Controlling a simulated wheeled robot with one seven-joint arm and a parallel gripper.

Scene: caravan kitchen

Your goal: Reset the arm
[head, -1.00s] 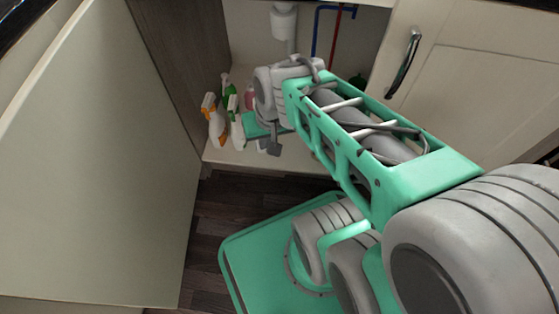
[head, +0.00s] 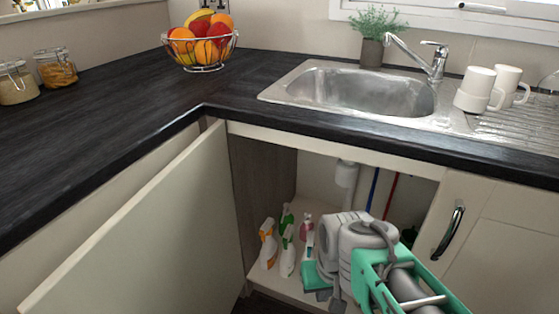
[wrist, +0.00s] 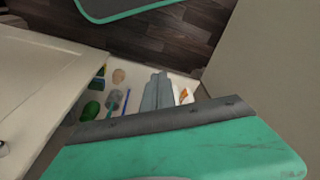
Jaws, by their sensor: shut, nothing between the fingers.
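My arm reaches into the open under-sink cupboard, its wrist in the opening in the head view. My gripper (head: 330,299) points down over the cupboard floor, right of several spray bottles. In the wrist view, the two grey fingers of my gripper (wrist: 158,77) lie together, with nothing between them. An orange and white spray bottle (head: 268,243) stands at the left of the group, and a white and green one (head: 288,252) stands nearer my gripper. I cannot tell whether my gripper touches anything.
An open cupboard door (head: 150,230) stands left of my arm; a shut door (head: 505,240) is on the right. The dark worktop (head: 110,110) runs above, with the sink (head: 360,92), fruit basket (head: 203,53) and mugs (head: 476,88). A white drain pipe (head: 346,174) hangs behind my wrist.

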